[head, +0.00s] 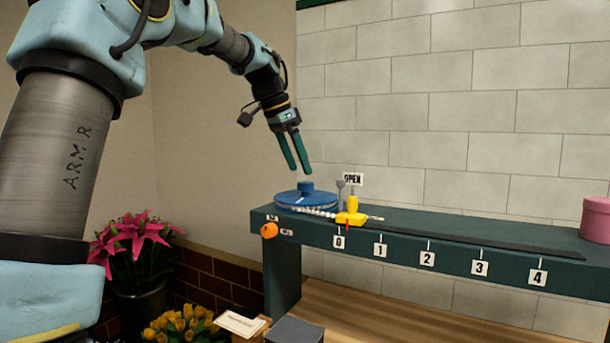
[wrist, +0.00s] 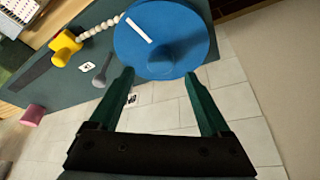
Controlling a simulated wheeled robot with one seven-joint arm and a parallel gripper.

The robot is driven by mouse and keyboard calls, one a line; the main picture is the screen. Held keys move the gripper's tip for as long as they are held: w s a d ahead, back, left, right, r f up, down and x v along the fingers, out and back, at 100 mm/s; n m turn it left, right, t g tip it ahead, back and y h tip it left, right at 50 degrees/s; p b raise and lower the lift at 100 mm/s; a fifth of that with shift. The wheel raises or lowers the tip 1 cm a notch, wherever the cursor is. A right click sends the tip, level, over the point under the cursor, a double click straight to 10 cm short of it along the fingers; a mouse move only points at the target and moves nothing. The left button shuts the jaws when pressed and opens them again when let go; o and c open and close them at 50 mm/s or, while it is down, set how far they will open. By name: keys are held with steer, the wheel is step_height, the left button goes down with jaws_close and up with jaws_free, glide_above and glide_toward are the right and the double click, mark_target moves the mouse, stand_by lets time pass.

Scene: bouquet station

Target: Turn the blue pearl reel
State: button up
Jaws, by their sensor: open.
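The blue pearl reel (head: 318,199) lies flat at the left end of the green shelf, with a raised blue knob (head: 306,186) in its middle and a white mark on its top. A string of white pearls (head: 312,211) runs from it toward a yellow piece (head: 350,218). My gripper (head: 298,171) is above the reel, pointing down, with its green fingers apart and empty. The fingers appear clear of the knob.
The green shelf (head: 460,228) carries a dark strip with number tags from 0 to 4. A grey upright lever (head: 341,190) and an OPEN sign (head: 353,179) stand just right of the reel. A pink round box (head: 596,219) is at the far right. Flowers (head: 132,240) stand low at left.

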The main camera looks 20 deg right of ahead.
mark_target(303, 183)
steer(key=shift+p+x, duration=0.4)
steer(key=shift+x, duration=1.8)
jaws_close()
